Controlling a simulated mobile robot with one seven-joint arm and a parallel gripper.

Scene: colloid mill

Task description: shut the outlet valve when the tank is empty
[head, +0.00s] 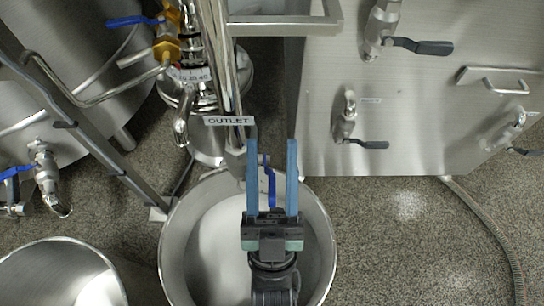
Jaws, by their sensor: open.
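The outlet valve shows as a blue lever (270,186) beside a metal pipe end, below a white label reading OUTLET (228,120). My gripper (272,150) is open, with its two blue fingers pointing up the picture. The blue lever shows between the fingers; I cannot tell whether either finger touches it. A round steel vessel (327,240) stands below the outlet and holds something white. The gripper and arm hide part of the vessel and valve. The inside of the tank that feeds the outlet is not visible, nor can I make out any stream.
A steel cabinet (415,130) with black-handled valves (420,46) stands at the right. A large tank (75,60) with blue-handled valves is at the left, behind a metal leg. Another open steel vessel (45,270) is at lower left. Speckled floor (400,250) is open at lower right, with a hose.

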